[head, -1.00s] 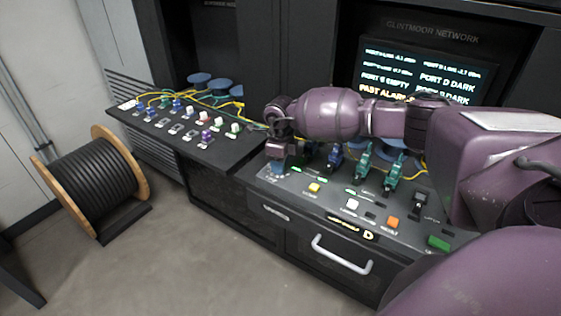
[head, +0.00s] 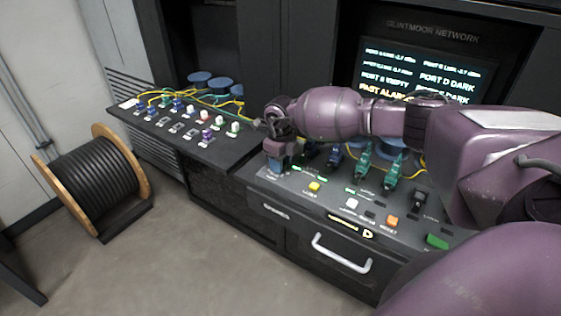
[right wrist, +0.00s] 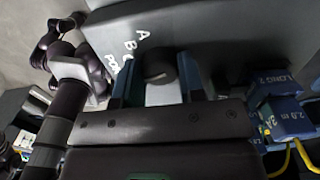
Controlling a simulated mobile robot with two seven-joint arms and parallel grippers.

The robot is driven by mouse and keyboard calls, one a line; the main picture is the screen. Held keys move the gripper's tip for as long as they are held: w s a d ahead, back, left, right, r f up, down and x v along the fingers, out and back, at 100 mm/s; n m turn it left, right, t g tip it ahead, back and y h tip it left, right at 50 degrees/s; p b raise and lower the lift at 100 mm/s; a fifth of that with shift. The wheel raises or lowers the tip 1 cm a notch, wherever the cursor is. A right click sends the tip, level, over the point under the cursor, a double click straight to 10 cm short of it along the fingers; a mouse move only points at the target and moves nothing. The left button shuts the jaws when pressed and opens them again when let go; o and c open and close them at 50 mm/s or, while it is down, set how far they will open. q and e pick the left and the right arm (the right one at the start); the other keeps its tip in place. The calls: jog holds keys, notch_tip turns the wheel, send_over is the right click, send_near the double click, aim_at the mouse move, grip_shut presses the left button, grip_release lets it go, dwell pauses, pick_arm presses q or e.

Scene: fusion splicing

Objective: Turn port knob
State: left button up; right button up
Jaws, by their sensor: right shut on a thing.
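The port knob (right wrist: 160,72) is a dark round knob in the right wrist view, next to pale letters A, B and C on the grey console top. My right gripper (right wrist: 162,80) has one finger on each side of it and is shut on it. In the head view my right gripper (head: 276,166) points down at the left end of the console (head: 310,205), and the gripper hides the knob there. The screen (head: 418,75) above reads PORT D DARK and a FAST ALARM line. My left gripper does not show.
Blue and green connectors (head: 363,163) with yellow cables stand right of my gripper. Yellow, white, orange and green buttons (head: 437,241) line the console front. A lower bench (head: 225,148) with small coloured parts is at left. A cable spool (head: 90,180) stands on the floor.

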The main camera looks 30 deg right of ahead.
jog(key=o, duration=0.9)
jog(key=shift+r, duration=0.15)
notch_tip(320, 180, up, 11)
jog(key=shift+f+b, duration=0.2)
jog(key=shift+b, duration=0.15)
